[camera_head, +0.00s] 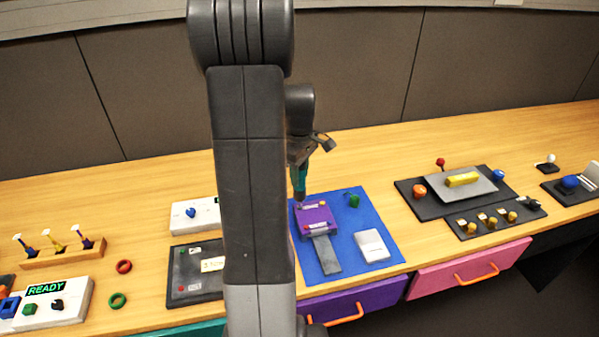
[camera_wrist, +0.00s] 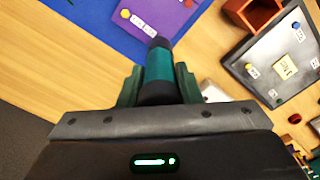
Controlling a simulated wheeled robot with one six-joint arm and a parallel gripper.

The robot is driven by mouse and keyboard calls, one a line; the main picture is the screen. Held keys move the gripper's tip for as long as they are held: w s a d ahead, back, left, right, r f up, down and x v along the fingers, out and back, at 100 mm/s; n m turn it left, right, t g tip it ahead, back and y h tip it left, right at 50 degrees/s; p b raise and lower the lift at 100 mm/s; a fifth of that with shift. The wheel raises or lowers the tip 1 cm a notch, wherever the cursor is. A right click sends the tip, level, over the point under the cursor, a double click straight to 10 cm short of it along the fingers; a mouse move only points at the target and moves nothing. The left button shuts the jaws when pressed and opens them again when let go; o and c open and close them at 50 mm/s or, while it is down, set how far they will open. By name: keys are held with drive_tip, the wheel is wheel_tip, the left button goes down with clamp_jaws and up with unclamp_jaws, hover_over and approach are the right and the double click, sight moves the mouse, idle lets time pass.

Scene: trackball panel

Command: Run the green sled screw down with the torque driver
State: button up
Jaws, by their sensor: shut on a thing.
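My gripper (camera_head: 302,160) is shut on a teal and dark driver (camera_head: 300,183). The driver also shows in the wrist view (camera_wrist: 158,70), between the two green fingers. In the head view it points down, its lower end by the back left of a purple block (camera_head: 316,216) on a blue mat (camera_head: 384,220). I cannot tell whether the tip touches anything. The block also shows at the top of the wrist view (camera_wrist: 178,18), with pale labels and a yellow round part. A small dark green piece (camera_head: 353,200) sits on the mat to the right. I cannot make out a green screw.
A grey strip (camera_head: 326,255) runs forward from the block, and a white box (camera_head: 371,246) lies beside it. A dark panel (camera_head: 190,275) is to the left, partly behind my arm. A black tray (camera_head: 408,190) stands to the right. Bare wood lies behind the mat.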

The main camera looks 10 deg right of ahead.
drive_tip(key=shift+s+f, duration=0.1)
drive_tip(key=shift+f, duration=0.45)
idle(2.5)
drive_tip(key=shift+r, duration=0.1)
